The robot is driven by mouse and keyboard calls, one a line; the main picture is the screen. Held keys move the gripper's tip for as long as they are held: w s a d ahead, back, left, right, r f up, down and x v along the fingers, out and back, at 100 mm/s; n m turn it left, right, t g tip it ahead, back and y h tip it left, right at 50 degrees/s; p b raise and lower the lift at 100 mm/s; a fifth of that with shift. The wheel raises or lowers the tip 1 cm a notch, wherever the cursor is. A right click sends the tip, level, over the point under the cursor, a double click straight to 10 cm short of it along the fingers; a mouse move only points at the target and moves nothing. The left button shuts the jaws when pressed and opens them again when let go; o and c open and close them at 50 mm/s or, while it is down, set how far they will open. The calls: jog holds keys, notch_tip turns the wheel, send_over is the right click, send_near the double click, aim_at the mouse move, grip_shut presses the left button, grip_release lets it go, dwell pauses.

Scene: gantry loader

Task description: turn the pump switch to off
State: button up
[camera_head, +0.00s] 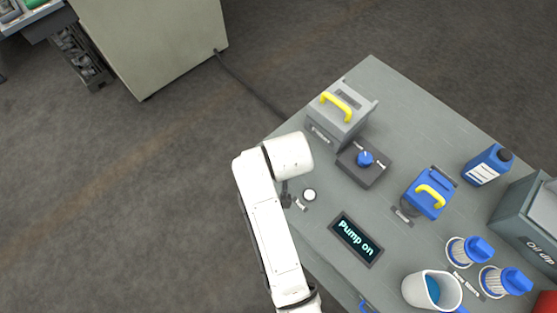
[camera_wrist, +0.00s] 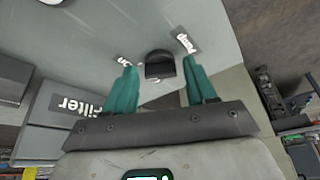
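The pump switch (camera_wrist: 160,70) is a dark knob with a rounded end, in the upper middle of the wrist view. A "Pump" label (camera_wrist: 187,43) and an "On" label (camera_wrist: 125,62) lie on either side of it. My gripper (camera_wrist: 159,60) has teal fingers that are apart, one on each side of the knob, with clear gaps. I cannot tell how far the knob is from the fingertips in depth. In the head view my white arm covers most of this spot. The display (camera_head: 355,238) there reads "Pump on".
A grey filter box (camera_head: 340,115) with a yellow handle stands beside my arm. A blue knob on a dark plate (camera_head: 372,174), a blue unit (camera_head: 428,192), a blue bottle (camera_head: 487,165) and a white jug (camera_head: 418,290) stand further right. A white round button (camera_head: 309,195) is close by.

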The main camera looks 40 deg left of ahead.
jog(key=c, duration=0.8)
jog(key=shift+c, duration=0.2)
jog(key=shift+w+d+r+n+g+p, duration=0.15)
jog(key=shift+n+g+p, duration=0.25)
jog(key=shift+n+p, duration=0.55)
jog(key=n, duration=0.1)
jog(key=n+p, duration=0.1)
jog(key=n+g+y, duration=0.1)
jog(key=shift+w+n, duration=0.25)
jog(key=shift+n, duration=0.1)
jog(key=n, duration=0.1)
jog(key=n+g, duration=0.1)
jog(key=n, duration=0.1)
jog(key=shift+w+g, duration=0.25)
jog(key=shift+g, duration=0.05)
jog(key=shift+w+n+g+b, duration=0.1)
jog(key=shift+n+g+b, duration=0.4)
jog(key=shift+n, duration=1.2)
jog(key=shift+h, duration=0.3)
